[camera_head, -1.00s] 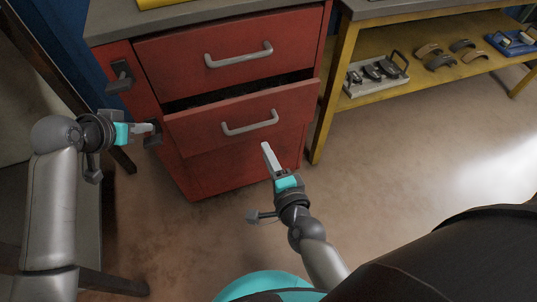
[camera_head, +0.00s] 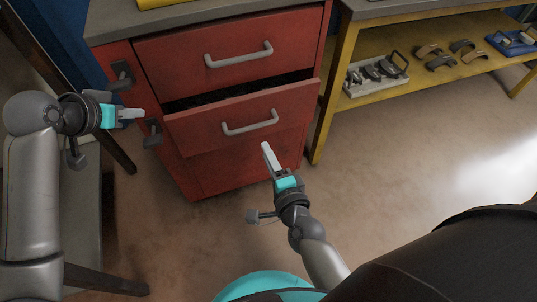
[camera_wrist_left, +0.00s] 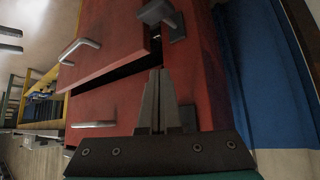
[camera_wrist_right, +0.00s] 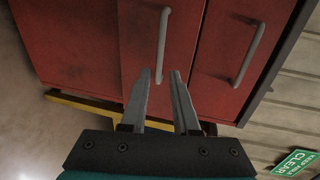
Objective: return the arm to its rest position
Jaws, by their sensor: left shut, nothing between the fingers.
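My left gripper (camera_head: 138,113) is shut and empty, pointing right. It is left of the red cabinet (camera_head: 205,174), close to the dark fittings on its side, with no visible contact. In the left wrist view its fingers (camera_wrist_left: 161,72) are together in front of the cabinet. My right gripper (camera_head: 266,147) is in front of the cabinet, below the handle of the lower drawer (camera_head: 240,108). In the right wrist view its fingers (camera_wrist_right: 160,74) stand apart with nothing between them. The lower drawer is slightly out, with a dark gap above it. The upper drawer (camera_head: 235,38) looks closed.
A yellow shelf (camera_head: 385,99) at right bears a grey tray (camera_head: 352,87) of curved parts, several loose brake shoes (camera_head: 440,62) and a blue tray (camera_head: 505,42). Dark bars and legs (camera_head: 110,283) stand at left near my left arm. The floor in front is clear.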

